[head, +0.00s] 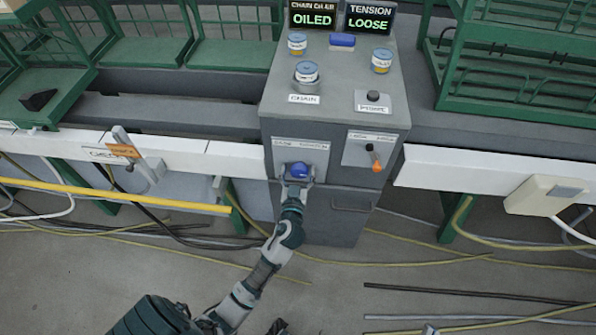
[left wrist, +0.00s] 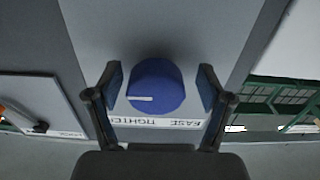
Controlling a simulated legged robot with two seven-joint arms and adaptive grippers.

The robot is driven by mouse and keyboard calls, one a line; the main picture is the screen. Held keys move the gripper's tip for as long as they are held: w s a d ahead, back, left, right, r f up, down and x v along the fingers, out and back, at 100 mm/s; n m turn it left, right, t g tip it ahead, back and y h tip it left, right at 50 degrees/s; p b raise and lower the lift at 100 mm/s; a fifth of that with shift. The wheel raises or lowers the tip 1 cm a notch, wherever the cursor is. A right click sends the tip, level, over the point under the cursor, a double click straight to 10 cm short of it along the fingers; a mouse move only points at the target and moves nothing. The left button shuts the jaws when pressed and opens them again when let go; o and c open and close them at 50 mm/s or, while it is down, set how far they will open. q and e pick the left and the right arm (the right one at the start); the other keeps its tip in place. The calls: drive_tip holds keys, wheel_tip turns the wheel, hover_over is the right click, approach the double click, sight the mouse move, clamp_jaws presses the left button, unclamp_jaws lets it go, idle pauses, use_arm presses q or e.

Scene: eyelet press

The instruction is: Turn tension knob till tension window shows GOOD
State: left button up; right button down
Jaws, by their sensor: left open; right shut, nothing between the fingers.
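The blue tension knob (head: 299,170) sits on the front of the grey cabinet (head: 335,125). In the left wrist view the knob (left wrist: 158,82) has a white pointer line at its lower left, above an upside-down label with TIGHTEN and EASE. The tension window (head: 369,19) shows LOOSE. My left gripper (head: 297,184) is at the knob; in the wrist view its fingers (left wrist: 160,92) stand open on both sides of the knob, with a gap on each side. A dark tip at the bottom edge looks like my right gripper (head: 278,327), shut and empty, mostly cut off.
An orange-tipped lever (head: 375,160) is right of the knob, and a handle (head: 352,204) is below it. The chain window (head: 313,17) shows OILED. Blue-lidded jars (head: 307,72) stand on top. Cables (head: 400,262) lie across the floor.

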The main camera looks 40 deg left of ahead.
use_arm(q)
drive_tip(key=shift+d+r, duration=0.1)
drive_tip(key=shift+d, duration=0.4)
drive_tip(key=c, duration=0.4)
drive_tip(key=shift+r, duration=0.1)
drive_tip(key=c, duration=0.4)
drive_tip(key=shift+s, duration=0.1)
drive_tip(key=c, duration=0.3)
drive_tip(key=shift+a, duration=0.35)
drive_tip(key=shift+c, duration=0.2)
use_arm(e)
drive_tip(key=shift+s+d, duration=0.1)
drive_tip(key=shift+d, duration=0.15)
use_arm(q)
drive_tip(key=shift+d, duration=0.2)
use_arm(e)
drive_tip(key=shift+d, duration=0.15)
use_arm(q)
drive_tip(key=shift+m, duration=0.3)
